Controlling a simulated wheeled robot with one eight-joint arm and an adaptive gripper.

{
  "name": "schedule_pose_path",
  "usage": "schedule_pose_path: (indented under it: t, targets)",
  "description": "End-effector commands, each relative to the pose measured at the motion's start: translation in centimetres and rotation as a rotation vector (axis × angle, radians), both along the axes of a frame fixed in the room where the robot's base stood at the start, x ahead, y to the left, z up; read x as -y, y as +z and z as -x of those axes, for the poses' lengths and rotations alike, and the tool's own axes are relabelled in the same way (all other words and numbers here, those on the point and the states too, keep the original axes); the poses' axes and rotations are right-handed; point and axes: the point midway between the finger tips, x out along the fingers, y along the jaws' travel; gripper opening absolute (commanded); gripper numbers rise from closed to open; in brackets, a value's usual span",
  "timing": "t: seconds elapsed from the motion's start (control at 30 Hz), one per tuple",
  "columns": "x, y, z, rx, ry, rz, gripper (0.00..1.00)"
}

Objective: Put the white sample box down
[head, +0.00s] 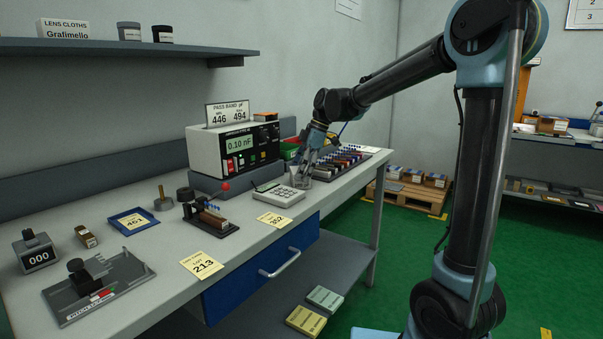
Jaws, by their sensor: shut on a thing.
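My gripper (304,171) reaches down over the workbench (150,282), just behind the calculator (279,195) and to the right of the white meter. Its fingers are close around a small pale box (298,182), which looks like the white sample box. The box is low over the bench top or on it; I cannot tell whether it touches. The fingers hide part of it.
The meter (207,152) stands behind on a grey plinth. A rack of several dark strips (343,164) lies right of my gripper. A lever fixture (209,218), a blue tray (133,221) and yellow cards (274,219) lie toward the left and front.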

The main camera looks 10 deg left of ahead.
Motion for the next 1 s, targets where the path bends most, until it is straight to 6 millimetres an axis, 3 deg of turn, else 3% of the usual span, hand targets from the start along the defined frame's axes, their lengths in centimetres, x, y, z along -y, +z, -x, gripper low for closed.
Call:
schedule_pose_path:
  t: [0.2,0.23,0.3,0.77,1.0]
  targets:
    - [-0.1,-0.2,0.0,0.000,0.001,0.000,0.48]
    - [-0.1,-0.2,0.0,0.000,0.001,0.000,0.81]
    - [-0.1,-0.2,0.0,0.000,0.001,0.000,0.95]
    - [-0.1,0.1,0.1,0.000,0.002,0.000,0.95]
    - [1.0,2.9,-0.3,0.000,0.001,0.000,0.95]
